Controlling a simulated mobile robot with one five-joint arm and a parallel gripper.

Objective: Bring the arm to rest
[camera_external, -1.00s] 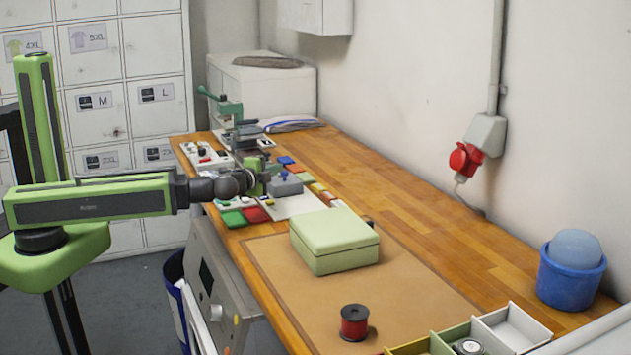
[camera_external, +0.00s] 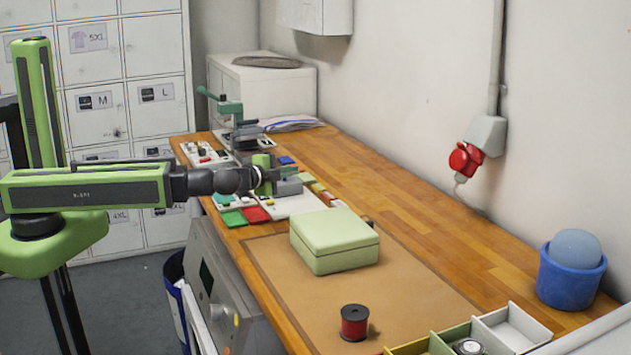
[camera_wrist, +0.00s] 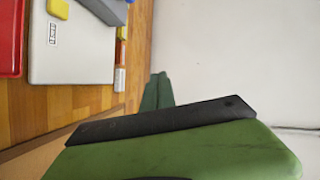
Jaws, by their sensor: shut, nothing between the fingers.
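My arm reaches from the left over the near-left edge of the wooden bench (camera_external: 430,215). My gripper (camera_external: 290,172) is above the back half of the bench, in front of a small grey box (camera_external: 288,187) in the external view, and partly covers it. In the wrist view the two green fingers (camera_wrist: 158,90) are together, with nothing between them. Whether the gripper touches anything below cannot be told.
A light green box (camera_external: 335,242) and a red spool (camera_external: 354,323) stand on a brown mat (camera_external: 270,265). A green-handled press (camera_external: 235,115) stands behind the gripper. A blue tub (camera_external: 570,280) and divided tray (camera_external: 512,325) are at right.

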